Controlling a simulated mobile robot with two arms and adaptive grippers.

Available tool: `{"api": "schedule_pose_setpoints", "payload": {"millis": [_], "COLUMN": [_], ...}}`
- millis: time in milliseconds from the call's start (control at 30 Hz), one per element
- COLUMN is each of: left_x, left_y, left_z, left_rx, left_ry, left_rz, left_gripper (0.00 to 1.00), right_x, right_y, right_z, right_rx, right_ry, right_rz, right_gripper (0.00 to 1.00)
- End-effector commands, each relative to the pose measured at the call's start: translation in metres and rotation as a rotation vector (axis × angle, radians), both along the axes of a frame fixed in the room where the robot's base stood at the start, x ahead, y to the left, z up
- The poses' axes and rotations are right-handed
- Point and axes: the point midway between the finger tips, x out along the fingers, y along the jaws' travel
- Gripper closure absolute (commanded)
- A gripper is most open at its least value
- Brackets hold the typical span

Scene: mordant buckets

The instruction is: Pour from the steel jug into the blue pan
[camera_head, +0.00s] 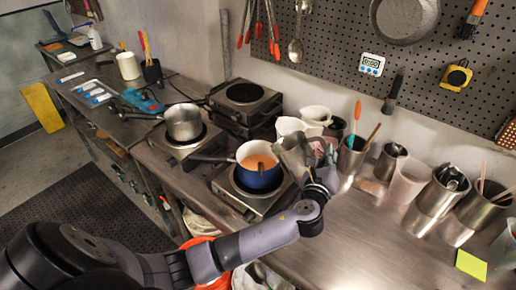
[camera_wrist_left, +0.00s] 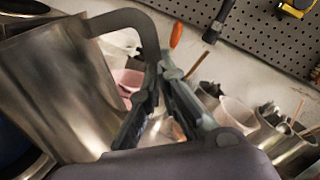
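The steel jug (camera_head: 292,155) is held up beside and partly over the right side of the blue pan, leaning left toward it. My left gripper (camera_head: 326,172) is at the jug's right side. In the left wrist view the jug (camera_wrist_left: 62,88) fills the left, and my left fingers (camera_wrist_left: 160,88) close on the lower end of its curved handle. The blue pan (camera_head: 262,181) sits on a hot plate, with its handle to the left and orange contents inside. No stream from the jug can be made out. My right gripper is out of view.
A steel saucepan (camera_head: 183,122) stands on another burner to the left. White jugs (camera_head: 314,117) stand behind the steel jug. Steel containers with tools (camera_head: 352,157) and a pale beaker (camera_head: 408,181) line the wall at right.

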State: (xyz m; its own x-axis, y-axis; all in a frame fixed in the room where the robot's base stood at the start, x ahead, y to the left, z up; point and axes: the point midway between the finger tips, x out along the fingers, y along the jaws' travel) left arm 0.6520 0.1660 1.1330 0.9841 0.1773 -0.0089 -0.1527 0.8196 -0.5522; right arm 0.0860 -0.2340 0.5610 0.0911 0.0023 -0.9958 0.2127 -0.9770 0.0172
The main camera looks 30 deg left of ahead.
Motion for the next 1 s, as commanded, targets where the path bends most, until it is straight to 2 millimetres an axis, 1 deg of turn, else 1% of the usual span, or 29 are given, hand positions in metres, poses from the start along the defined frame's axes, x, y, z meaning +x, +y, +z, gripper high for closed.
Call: {"api": "schedule_pose_setpoints", "payload": {"millis": [33,100,167,267,433,633,800,1000], "left_x": [0.003,0.003,0.003,0.003,0.005,0.007,0.009,0.01], "left_y": [-0.001,-0.001,-0.001,-0.003,-0.012,-0.025,-0.035,-0.041], "left_z": [-0.007,-0.002,-0.003,-0.01,-0.028,-0.051,-0.068,-0.086], "left_rx": [0.024,0.024,0.027,0.043,0.103,0.242,0.391,0.523], "left_ry": [-0.013,-0.014,-0.013,-0.009,0.003,0.029,0.056,0.081], "left_rz": [0.004,0.005,0.004,0.004,0.003,0.004,0.004,0.004], "left_gripper": [1.0,1.0,1.0,1.0,1.0,1.0,1.0,1.0], "right_x": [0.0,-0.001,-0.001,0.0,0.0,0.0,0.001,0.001], "right_y": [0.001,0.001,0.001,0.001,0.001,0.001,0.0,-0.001], "right_z": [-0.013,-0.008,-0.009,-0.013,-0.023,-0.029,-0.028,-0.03], "right_rx": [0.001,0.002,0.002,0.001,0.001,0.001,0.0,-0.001], "right_ry": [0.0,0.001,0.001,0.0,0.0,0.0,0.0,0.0], "right_rz": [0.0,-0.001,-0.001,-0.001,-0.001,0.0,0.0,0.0], "right_gripper": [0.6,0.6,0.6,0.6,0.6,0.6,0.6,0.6]}}
